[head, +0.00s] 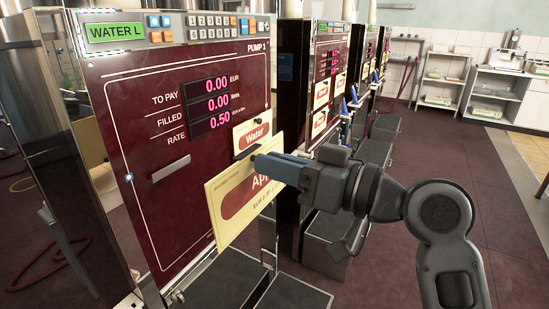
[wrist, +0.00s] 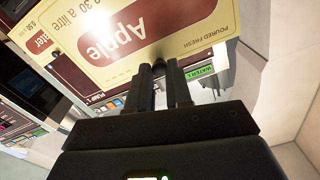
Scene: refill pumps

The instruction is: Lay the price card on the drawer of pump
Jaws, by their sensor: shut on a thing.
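The price card (head: 232,227) is cream with a red label reading "Apple" and hangs in front of the panel of pump 1 (head: 135,195). It also shows in the wrist view (wrist: 200,18), upside down. My gripper (head: 262,165) is shut on the card's upper edge; the two dark fingers also show in the wrist view (wrist: 162,75). A smaller "Water" card (head: 250,136) sits on the panel just above and behind the held card. Dark, flat drawer-like trays (head: 295,296) stand low at the pump's foot, below the card. I cannot tell how far out they are.
Further pumps (head: 330,75) stand in a row behind, with cards and nozzles on their fronts. White shelves (head: 440,85) stand at the back right. The dark red floor (head: 410,150) between is mostly clear. A hose (head: 50,265) lies on the floor at left.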

